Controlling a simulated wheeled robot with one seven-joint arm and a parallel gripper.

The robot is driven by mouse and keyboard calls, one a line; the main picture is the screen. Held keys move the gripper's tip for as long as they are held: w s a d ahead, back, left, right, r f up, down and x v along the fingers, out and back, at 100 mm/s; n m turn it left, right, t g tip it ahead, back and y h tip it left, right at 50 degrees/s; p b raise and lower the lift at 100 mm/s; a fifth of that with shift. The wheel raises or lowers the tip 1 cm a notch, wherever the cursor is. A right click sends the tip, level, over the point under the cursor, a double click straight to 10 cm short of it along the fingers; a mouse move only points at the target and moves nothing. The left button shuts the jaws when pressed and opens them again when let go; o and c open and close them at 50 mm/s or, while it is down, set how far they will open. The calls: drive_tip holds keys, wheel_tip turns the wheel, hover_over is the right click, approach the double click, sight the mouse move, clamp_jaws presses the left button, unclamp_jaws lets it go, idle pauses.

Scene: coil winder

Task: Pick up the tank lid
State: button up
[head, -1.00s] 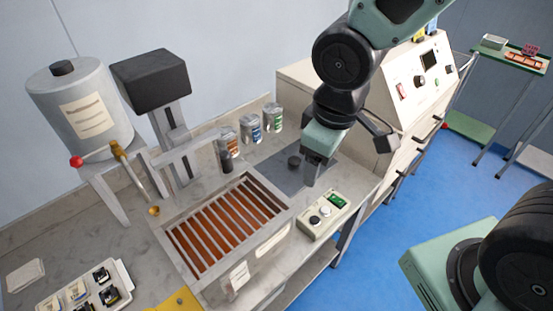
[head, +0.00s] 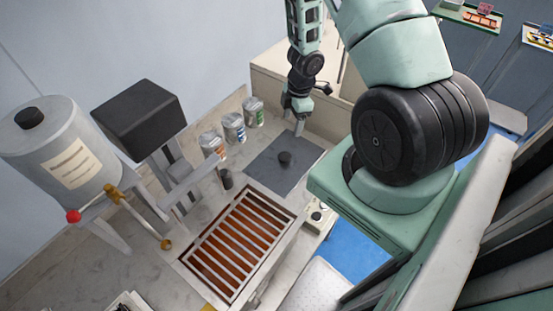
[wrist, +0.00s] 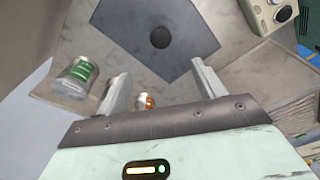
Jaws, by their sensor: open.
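The tank lid (head: 262,164) is a flat dark grey plate with a round black knob (head: 285,158). It lies on the counter beyond the slotted tank (head: 238,245) and also shows in the wrist view (wrist: 125,22). My gripper (head: 299,122) is in the air near the lid's far edge, apart from it. In the wrist view, my gripper (wrist: 160,72) has its two fingers spread with nothing held between them. The knob (wrist: 160,38) lies past the fingertips, roughly centred between them.
Three labelled cans stand left of the lid; the green-labelled can (head: 253,112) is nearest my gripper. A control box (head: 318,216) sits right of the tank. A grey cylinder (head: 60,150) and a black-headed stand (head: 140,118) rise at left. A cream cabinet (head: 268,88) stands behind.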

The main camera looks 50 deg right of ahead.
drive_tip(key=b, duration=0.5)
hover_over(285, 156)
drive_tip(key=f, duration=1)
drive_tip(key=shift+s+d+f, duration=0.1)
drive_tip(key=shift+d+f, duration=0.15)
drive_tip(key=shift+d, duration=0.15)
drive_tip(key=shift+a+f+b, duration=0.2)
drive_tip(key=shift+f, duration=1.1)
drive_tip(key=shift+a+f+b, duration=0.15)
drive_tip(key=shift+f+b, duration=0.05)
drive_tip(key=shift+f, duration=1.1)
drive_tip(key=c, duration=1.3)
drive_tip(key=shift+c, duration=0.4)
drive_tip(key=shift+r, duration=0.15)
